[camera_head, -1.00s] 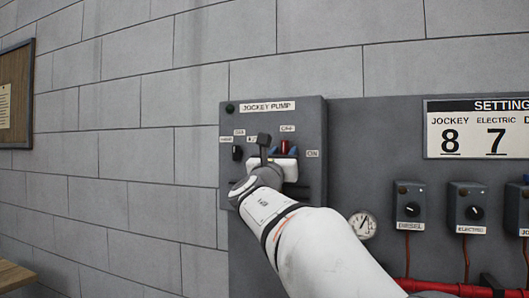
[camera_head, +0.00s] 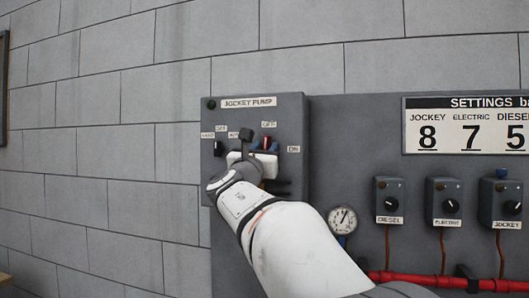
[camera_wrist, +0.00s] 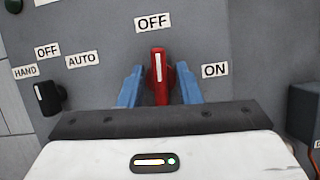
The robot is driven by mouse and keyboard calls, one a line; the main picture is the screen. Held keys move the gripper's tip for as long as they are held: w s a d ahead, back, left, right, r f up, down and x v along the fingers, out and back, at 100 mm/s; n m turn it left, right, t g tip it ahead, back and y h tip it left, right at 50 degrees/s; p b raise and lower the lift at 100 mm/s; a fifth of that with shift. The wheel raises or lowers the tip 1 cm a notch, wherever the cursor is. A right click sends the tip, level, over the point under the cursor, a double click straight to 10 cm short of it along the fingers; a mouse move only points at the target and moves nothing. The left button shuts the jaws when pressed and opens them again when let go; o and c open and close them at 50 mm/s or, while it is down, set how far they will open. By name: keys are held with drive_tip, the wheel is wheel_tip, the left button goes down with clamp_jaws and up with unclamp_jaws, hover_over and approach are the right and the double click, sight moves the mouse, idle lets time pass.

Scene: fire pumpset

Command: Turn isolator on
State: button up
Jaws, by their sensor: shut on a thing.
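The isolator is a red rotary handle (camera_wrist: 158,75) on the grey jockey pump panel (camera_head: 293,120). In the wrist view its white mark stands upright, toward the OFF label (camera_wrist: 153,24); the ON label (camera_wrist: 215,70) is to its right. My gripper (camera_wrist: 159,88) has its blue fingers on either side of the red handle and is shut on it. In the head view the handle (camera_head: 267,142) shows just above my white gripper body, which hides the lower part of the panel.
A black HAND/OFF/AUTO selector (camera_wrist: 48,99) sits left of the handle. A pressure gauge (camera_head: 342,219) and the diesel, electric and jockey switch boxes (camera_head: 389,201) are to the right, above a red pipe (camera_head: 425,281). A settings sign (camera_head: 466,125) hangs above them.

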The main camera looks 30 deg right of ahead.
drive_tip(key=shift+f+m+g+b, duration=0.2)
drive_tip(key=shift+m+g, duration=1.2)
drive_tip(key=shift+m, duration=2.15)
drive_tip(key=shift+r+m+g+b, duration=0.2)
drive_tip(key=shift+m+g, duration=1.2)
drive_tip(key=shift+m, duration=2.1)
drive_tip(key=shift+f+m+g+b, duration=0.1)
drive_tip(key=shift+m+g+b, duration=0.2)
drive_tip(key=shift+m+g, duration=2.2)
drive_tip(key=shift+m+t, duration=1)
drive_tip(key=shift+m, duration=0.15)
drive_tip(key=o, duration=0.6)
drive_tip(key=shift+a, duration=0.1)
drive_tip(key=v, duration=0.7)
drive_tip(key=shift+s+a+f, duration=0.1)
drive_tip(key=shift+s+a, duration=0.1)
drive_tip(key=shift+a, duration=0.1)
